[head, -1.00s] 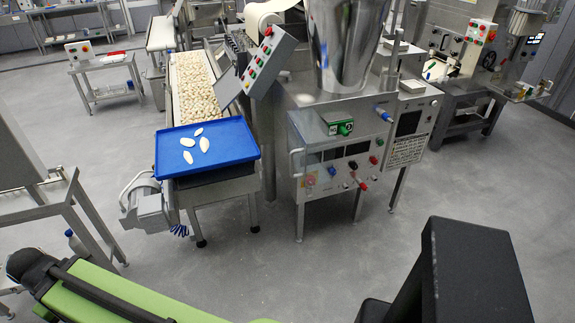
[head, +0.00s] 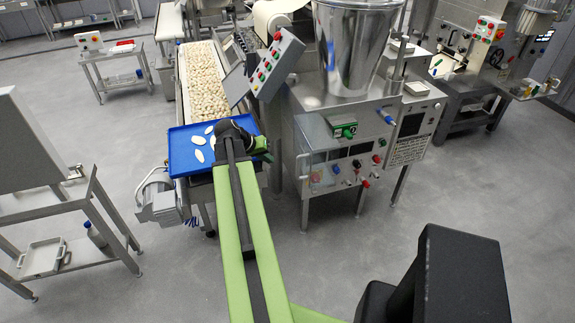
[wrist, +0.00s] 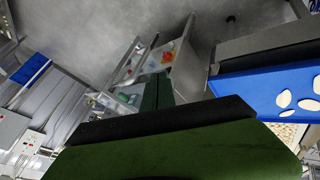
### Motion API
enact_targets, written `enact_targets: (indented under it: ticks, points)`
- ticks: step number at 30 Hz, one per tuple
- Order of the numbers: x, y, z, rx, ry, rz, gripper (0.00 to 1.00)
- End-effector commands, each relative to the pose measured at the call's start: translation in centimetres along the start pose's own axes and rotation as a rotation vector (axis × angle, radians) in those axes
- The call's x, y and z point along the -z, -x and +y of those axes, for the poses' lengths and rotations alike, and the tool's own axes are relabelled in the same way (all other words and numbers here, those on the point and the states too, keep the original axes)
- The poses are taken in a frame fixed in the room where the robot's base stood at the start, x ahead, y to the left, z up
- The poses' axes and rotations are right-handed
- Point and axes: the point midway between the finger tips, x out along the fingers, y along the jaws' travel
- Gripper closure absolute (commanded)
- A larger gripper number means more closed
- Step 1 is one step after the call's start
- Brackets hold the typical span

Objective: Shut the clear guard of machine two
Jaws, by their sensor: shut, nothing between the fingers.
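The steel machine with the hopper (head: 345,50) stands right of centre in the head view; I cannot read a number on it. A clear pane with a handle, seemingly the guard (head: 303,168), stands at the left of its knobbed front panel; how far open it is I cannot tell. In the wrist view, clear panes (wrist: 135,62) show beyond my fingers. My gripper (head: 263,148) is left of the machine, apart from it, in front of the blue tray. Its dark green fingers also show in the wrist view (wrist: 157,88), shut and empty.
The blue tray (head: 183,155) with white pieces sits at the end of the pasta conveyor (head: 203,85). A tilted button box (head: 275,65) juts out beside the hopper. A steel table (head: 75,195) stands at left. The floor in front of the machine is clear.

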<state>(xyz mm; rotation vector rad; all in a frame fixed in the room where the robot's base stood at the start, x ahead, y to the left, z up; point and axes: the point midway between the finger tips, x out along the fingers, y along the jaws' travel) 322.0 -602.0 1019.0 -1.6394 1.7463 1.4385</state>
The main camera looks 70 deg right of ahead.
Motion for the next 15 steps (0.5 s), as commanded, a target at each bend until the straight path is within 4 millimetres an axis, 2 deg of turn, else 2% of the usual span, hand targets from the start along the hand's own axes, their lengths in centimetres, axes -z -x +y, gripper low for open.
enact_targets:
  ticks: [5, 15]
  points:
    - [-0.3, -2.0, -0.5, 0.002, 0.001, 0.000, 1.00]
    - [-0.4, -9.6, -0.7, 0.002, 0.003, 0.000, 1.00]
